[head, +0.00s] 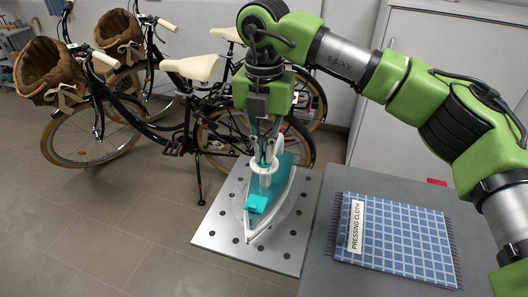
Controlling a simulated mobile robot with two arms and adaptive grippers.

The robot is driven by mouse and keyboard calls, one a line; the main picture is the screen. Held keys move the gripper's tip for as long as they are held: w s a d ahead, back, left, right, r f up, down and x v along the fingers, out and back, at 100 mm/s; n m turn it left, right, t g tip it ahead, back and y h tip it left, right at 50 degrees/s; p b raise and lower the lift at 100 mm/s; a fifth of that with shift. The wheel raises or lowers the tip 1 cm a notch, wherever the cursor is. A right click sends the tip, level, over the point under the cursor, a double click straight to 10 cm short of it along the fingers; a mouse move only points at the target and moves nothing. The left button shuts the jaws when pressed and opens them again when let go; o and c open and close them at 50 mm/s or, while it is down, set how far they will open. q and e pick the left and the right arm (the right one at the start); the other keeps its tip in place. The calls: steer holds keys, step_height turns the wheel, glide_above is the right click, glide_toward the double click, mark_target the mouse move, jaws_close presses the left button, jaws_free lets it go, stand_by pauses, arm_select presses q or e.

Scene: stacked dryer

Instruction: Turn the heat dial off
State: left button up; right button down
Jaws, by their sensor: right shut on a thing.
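A teal and white iron (283,191) rests on a perforated metal plate (218,222) near the middle of the head view. My right gripper (265,158) points straight down onto the top of the iron. Its fingers are shut on a small white round part there, which looks like the heat dial (264,170). The fingers partly cover the dial, and I cannot read its mark or setting. My left gripper is not in view.
A folded blue checked pressing cloth (405,240) lies on the grey work surface (322,270) to the right of the plate. A small red item (437,182) is at its back edge. Bicycles (120,110) with baskets stand behind on the left. A pale cabinet (400,140) stands behind my right arm.

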steer(key=shift+r+m, duration=0.15)
steer(key=shift+m, duration=0.15)
steer(key=c, duration=2.2)
jaws_free()
steer(key=shift+s, duration=0.1)
step_height(320, 180, up, 12)
